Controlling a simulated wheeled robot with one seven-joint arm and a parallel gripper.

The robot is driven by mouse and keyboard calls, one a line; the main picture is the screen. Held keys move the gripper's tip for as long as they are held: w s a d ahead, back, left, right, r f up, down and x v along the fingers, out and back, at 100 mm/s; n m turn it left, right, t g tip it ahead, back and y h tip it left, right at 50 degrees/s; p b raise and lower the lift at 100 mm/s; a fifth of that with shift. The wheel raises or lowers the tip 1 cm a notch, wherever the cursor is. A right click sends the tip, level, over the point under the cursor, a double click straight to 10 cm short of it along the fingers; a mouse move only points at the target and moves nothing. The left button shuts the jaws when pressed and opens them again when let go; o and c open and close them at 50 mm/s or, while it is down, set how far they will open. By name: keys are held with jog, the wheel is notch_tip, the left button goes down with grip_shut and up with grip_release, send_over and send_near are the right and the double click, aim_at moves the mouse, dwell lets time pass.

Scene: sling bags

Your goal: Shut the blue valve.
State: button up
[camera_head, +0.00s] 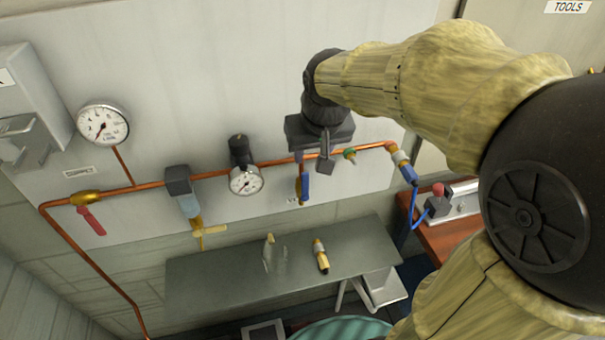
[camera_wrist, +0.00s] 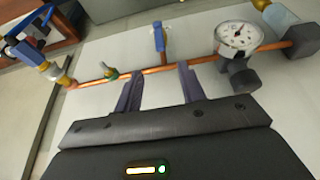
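The blue valve (camera_head: 305,188) sits on a short copper branch below the horizontal copper pipe on the wall panel. Its blue handle points down, in line with the branch. In the wrist view the blue valve (camera_wrist: 158,38) shows beyond the pipe, roughly centred between my fingers. My gripper (camera_head: 318,155) is in front of the pipe, just above and right of the valve. The handle is clear of the fingers. I cannot tell the exact distance from fingertips to pipe.
A gauge (camera_head: 246,180) with a black regulator stands left of the valve. A green fitting (camera_head: 350,154) is to its right. A red-handled valve (camera_head: 91,220) and a filter (camera_head: 182,190) are further left. A grey shelf (camera_head: 220,285) below holds small items.

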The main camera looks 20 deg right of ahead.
aim_at(305, 177)
jog(key=x, duration=1.4)
jog(key=shift+w+f, duration=0.2)
grip_shut()
